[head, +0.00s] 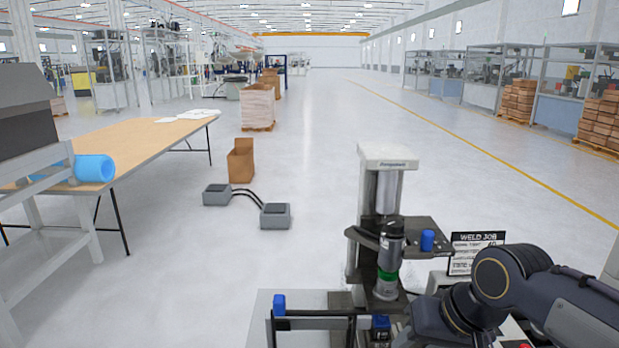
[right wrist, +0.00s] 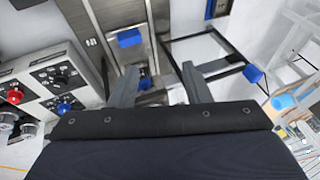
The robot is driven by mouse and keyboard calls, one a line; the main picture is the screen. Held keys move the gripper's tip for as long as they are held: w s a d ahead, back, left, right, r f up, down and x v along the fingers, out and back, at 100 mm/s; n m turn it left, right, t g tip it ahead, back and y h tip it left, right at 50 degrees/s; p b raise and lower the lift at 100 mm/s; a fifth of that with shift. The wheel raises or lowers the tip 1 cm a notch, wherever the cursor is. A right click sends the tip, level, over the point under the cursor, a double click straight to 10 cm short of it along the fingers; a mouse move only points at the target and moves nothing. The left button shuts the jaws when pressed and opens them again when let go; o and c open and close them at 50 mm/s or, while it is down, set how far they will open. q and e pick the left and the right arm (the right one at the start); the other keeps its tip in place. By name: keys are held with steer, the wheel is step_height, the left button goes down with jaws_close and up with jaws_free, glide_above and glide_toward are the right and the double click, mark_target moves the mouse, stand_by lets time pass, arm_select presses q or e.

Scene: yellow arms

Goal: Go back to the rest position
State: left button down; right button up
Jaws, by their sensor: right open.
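My right arm enters the head view at the lower right and bends down past the bottom edge. Its gripper is out of that view. In the right wrist view my right gripper (right wrist: 159,68) is open, with nothing between its two grey fingers. Beyond the fingers is the metal front of a machine. The grey and black welding machine (head: 387,155) stands upright in front of the arm in the head view. A blue block (head: 427,240) sits on its side arm and another blue block (head: 279,305) on the black frame at its front. My left gripper is not in view.
A control panel (right wrist: 62,75) with knobs and a red button is left of the fingers. A "WELD JOB" sign (head: 472,254) is close to my arm. A wooden table (head: 140,140) with a blue cylinder (head: 95,168) is at left. Open floor lies beyond the machine.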

steer(key=s+d+f+t, duration=0.1)
steer(key=s+d+f, duration=0.1)
steer(key=s+f, duration=0.2)
steer(key=s+d+f+m, duration=0.1)
steer(key=s+f, duration=0.4)
steer(key=s, duration=0.6)
steer(key=shift+s+d+t, duration=0.15)
steer(key=shift+d+t, duration=0.2)
steer(key=shift+t, duration=0.05)
steer(key=shift+o, duration=0.3)
stand_by(0.6)
